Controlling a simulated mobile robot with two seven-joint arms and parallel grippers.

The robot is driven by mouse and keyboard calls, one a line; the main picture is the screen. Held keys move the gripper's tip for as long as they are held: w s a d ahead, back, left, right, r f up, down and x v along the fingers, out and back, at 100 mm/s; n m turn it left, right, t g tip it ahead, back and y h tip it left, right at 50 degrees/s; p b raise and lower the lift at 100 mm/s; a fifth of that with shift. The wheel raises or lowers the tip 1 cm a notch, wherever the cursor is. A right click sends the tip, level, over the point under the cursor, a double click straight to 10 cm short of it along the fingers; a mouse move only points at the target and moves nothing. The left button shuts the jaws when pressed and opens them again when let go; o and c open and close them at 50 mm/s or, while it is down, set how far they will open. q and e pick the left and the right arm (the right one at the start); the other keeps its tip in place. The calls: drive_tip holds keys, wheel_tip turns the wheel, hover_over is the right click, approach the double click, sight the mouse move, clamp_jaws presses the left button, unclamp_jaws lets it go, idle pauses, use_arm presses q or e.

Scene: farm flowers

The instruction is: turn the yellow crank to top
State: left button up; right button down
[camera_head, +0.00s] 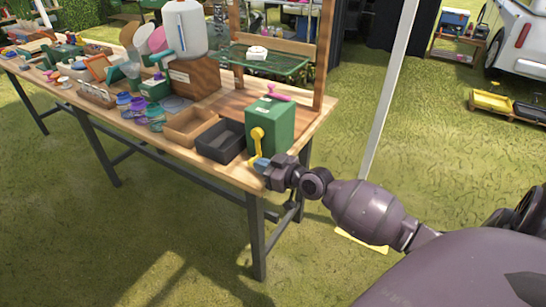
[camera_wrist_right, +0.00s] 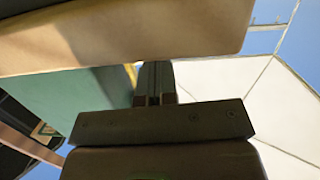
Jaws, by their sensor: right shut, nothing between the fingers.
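The yellow crank (camera_head: 257,139) is on the front face of the green box (camera_head: 283,124), which has a pink handle (camera_head: 278,96) on top. The crank's arm hangs downward from its round upper end. My right gripper (camera_head: 263,164) is at the crank's lower end, just above the table edge. Its fingers (camera_wrist_right: 155,84) are shut with nothing between them. In the right wrist view a thin yellow strip of the crank (camera_wrist_right: 131,73) shows beside the fingers, against the green box (camera_wrist_right: 97,98). I cannot tell whether they touch. My left gripper is not in view.
A dark open tray (camera_head: 221,142) and a brown open tray (camera_head: 190,126) stand left of the green box on the wooden table (camera_head: 232,176). A wooden post (camera_head: 324,55) rises behind the box. Grass lies in front of the table.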

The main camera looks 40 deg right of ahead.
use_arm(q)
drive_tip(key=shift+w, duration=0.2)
use_arm(e)
drive_tip(key=shift+w+a+f, duration=0.2)
drive_tip(key=shift+w+f, duration=0.1)
drive_tip(key=shift+w, duration=0.15)
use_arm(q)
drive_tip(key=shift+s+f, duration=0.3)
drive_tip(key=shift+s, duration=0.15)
use_arm(e)
drive_tip(key=shift+w, duration=0.1)
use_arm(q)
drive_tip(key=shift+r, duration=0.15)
use_arm(e)
drive_tip(key=shift+r, duration=0.1)
